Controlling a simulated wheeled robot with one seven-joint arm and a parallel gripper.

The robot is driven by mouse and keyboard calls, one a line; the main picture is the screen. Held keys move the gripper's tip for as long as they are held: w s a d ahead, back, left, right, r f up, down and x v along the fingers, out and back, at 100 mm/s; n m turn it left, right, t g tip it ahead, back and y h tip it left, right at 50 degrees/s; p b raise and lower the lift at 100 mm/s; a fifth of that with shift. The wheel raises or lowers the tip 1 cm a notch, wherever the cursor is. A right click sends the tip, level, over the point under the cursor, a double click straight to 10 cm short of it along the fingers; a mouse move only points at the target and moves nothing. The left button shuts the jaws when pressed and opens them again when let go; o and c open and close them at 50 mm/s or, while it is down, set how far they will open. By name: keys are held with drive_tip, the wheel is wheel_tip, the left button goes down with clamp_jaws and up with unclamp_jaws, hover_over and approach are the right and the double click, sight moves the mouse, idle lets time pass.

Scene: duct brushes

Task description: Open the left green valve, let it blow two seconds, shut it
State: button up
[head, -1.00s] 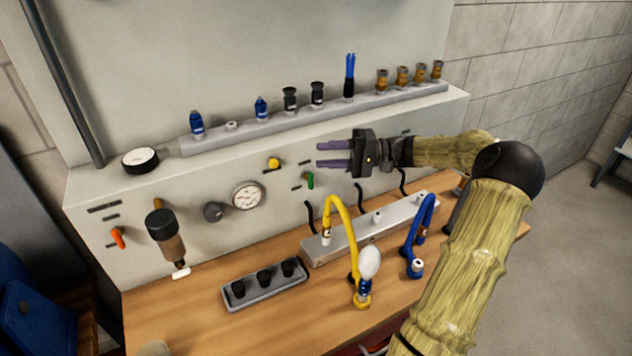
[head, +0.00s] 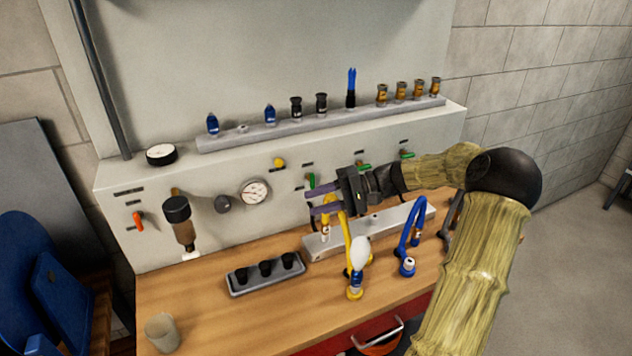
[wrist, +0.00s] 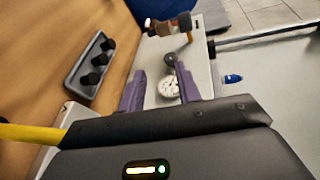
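The left green valve (head: 310,181) is a small green handle on the pale panel, right of the round gauge (head: 255,192). Its handle points roughly down in the head view. My gripper (head: 311,201) is open, its two purple fingers pointing left, just below and beside this valve. The upper finger overlaps the handle's lower end in the picture; I cannot tell whether they touch. In the wrist view the fingers (wrist: 160,88) are apart with nothing between them, and the gauge (wrist: 169,88) shows behind. The green valve cannot be made out there.
Two more green valves (head: 363,166) (head: 406,155) sit farther right. A yellow hose (head: 345,222) stands close below my gripper, and a blue hose (head: 405,226) to its right. A grey tray (head: 240,287) with black pieces lies on the bench. The shelf above carries several fittings.

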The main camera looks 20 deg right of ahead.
drive_tip(key=s+a+f+n+g+h, duration=0.1)
drive_tip(key=s+a+f+g+h, duration=0.3)
drive_tip(key=s+a+f+h, duration=0.5)
drive_tip(key=s+a+n+t+h, duration=0.2)
drive_tip(key=s+h, duration=0.3)
drive_tip(key=s, duration=0.5)
drive_tip(key=shift+r+n+t+h, duration=0.3)
drive_tip(key=shift+n, duration=0.4)
drive_tip(key=shift+a, duration=0.1)
